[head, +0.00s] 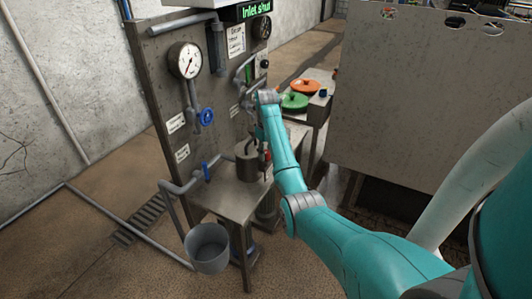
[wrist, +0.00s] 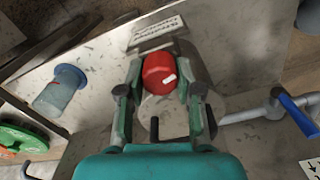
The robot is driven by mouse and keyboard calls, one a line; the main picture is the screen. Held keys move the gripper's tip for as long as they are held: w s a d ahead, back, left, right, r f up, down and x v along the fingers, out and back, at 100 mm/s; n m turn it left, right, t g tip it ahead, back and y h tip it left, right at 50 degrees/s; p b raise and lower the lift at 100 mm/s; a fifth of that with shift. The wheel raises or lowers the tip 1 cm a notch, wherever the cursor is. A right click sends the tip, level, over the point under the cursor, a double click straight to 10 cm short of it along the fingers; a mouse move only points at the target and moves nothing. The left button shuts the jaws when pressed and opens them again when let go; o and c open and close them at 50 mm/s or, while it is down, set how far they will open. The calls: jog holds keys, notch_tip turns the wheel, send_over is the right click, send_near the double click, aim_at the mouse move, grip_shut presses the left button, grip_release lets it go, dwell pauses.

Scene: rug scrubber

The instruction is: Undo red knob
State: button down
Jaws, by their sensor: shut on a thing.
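The red knob (wrist: 160,73) is round, with a white mark on its face. In the wrist view it sits between the two fingers of my gripper (wrist: 161,82), which touch it on both sides. My gripper is shut on it. Below and behind it is a grey metal cylinder (wrist: 160,117), partly hidden by my gripper; in the head view this cylinder (head: 249,165) stands on the steel bench. A small red part shows beside the cylinder in the head view, mostly covered by my arm. My fingers cannot be made out there.
A blue-handled valve (wrist: 298,115) on a pipe lies to the right in the wrist view.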

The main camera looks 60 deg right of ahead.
jog(key=c, duration=0.8)
grip_release()
jog(key=shift+o, duration=0.2)
